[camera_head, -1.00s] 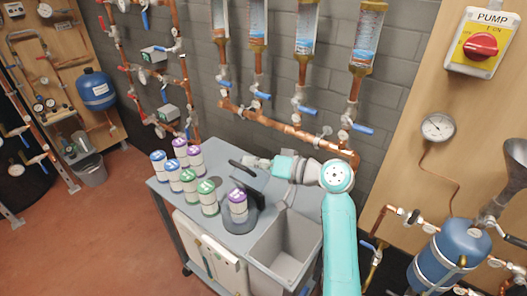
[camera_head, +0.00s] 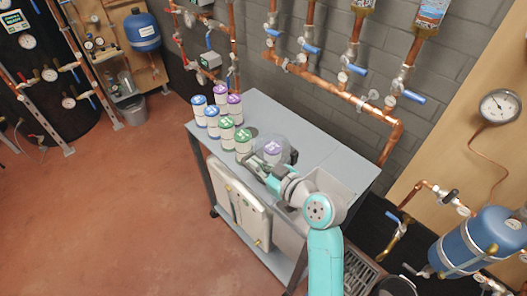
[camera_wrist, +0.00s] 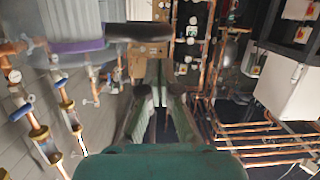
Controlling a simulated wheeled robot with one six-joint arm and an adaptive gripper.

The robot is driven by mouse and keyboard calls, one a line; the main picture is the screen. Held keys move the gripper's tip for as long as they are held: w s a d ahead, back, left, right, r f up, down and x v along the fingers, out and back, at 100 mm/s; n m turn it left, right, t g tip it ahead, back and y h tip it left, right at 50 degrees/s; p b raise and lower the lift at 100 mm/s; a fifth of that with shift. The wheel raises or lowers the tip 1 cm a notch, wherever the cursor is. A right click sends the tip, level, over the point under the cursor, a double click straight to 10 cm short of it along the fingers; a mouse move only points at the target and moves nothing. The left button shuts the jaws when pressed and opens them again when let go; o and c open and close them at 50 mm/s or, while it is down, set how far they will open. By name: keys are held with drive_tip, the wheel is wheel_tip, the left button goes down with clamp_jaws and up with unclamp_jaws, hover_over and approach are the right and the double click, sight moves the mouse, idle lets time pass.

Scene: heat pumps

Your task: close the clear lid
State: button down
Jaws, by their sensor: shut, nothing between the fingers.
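The clear lid (camera_head: 287,145) is a see-through dome over a white can with a purple top (camera_head: 272,148) on the cart. It looks lowered around the can; I cannot tell whether its rim is fully seated. My gripper (camera_head: 258,170) is at the near side of the lid, low beside the can, and appears to overlap it in the head view. It is shut and empty. Its fingers also show in the wrist view (camera_wrist: 160,95), where a dark, blurred bar and a purple-grey edge lie at upper left.
Several white cans with blue, green and purple tops (camera_head: 213,118) stand left of the lid on the grey cart (camera_head: 318,140). An open grey bin (camera_head: 328,183) is at the cart's right end. Copper pipes (camera_head: 345,95) run along the wall behind. The red floor at left is clear.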

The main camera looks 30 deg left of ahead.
drive_tip(key=shift+s+a+f, duration=0.1)
drive_tip(key=shift+s+f, duration=0.15)
drive_tip(key=shift+f, duration=0.3)
drive_tip(key=shift+s+a+f, duration=0.1)
drive_tip(key=shift+s+f, duration=0.1)
drive_tip(key=shift+f, duration=0.35)
drive_tip(key=shift+d+f, duration=0.1)
drive_tip(key=shift+f, duration=0.05)
